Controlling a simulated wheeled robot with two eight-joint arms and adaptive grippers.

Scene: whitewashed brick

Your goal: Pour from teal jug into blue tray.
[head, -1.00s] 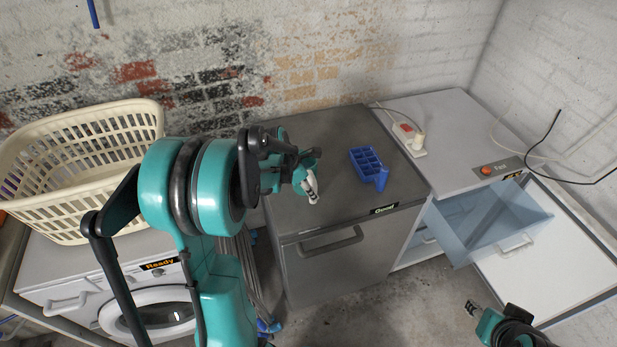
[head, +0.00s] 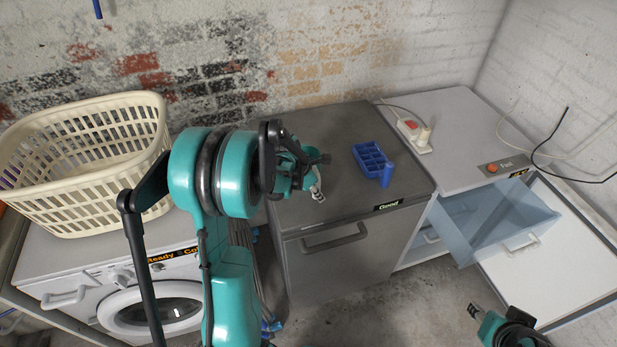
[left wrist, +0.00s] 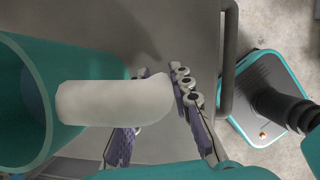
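The blue tray (head: 370,172), divided into compartments, sits on the grey fridge-like cabinet top. My left gripper (head: 313,178) is above the left part of that top, left of the tray and apart from it. In the left wrist view the teal jug (left wrist: 68,60) shows at the left edge with its open mouth. Its pale handle (left wrist: 112,103) runs between my left fingers (left wrist: 160,115), which appear closed around it. In the head view my arm and gripper mostly hide the jug. My right gripper (head: 475,312) is low at the bottom right, away from the tray, too small to judge.
The grey cabinet (head: 300,215) is bare around the tray. A cream basket (head: 90,180) stands on the washing machine (head: 75,280) at left. A power strip (head: 412,130) lies right of the tray. A translucent blue drawer (head: 500,225) hangs open at right.

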